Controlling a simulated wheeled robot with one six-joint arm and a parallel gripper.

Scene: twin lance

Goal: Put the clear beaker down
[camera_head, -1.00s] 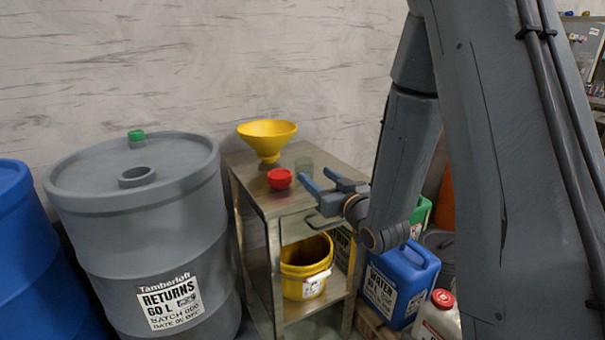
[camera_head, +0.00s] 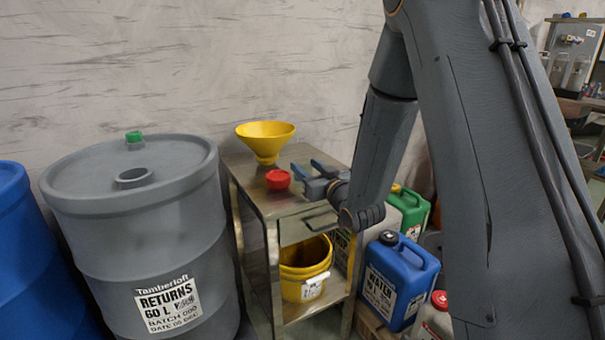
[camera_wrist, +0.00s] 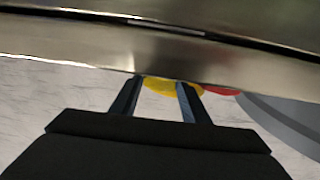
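My gripper (camera_head: 304,166) is low over the top of the steel cart (camera_head: 240,160), at the right of the red cap (camera_head: 278,179). Its two blue fingers are apart. In the wrist view the fingers (camera_wrist: 161,86) are also apart, and I see nothing held between them. I cannot make out the clear beaker in either view now. It may be hidden by the fingers or too transparent to see.
A yellow funnel (camera_head: 265,140) stands at the back of the cart top. A yellow bucket (camera_head: 305,270) is on the lower shelf. A grey drum (camera_head: 130,235) stands left of the cart; a blue canister (camera_head: 398,280) and a green one (camera_head: 412,210) stand right.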

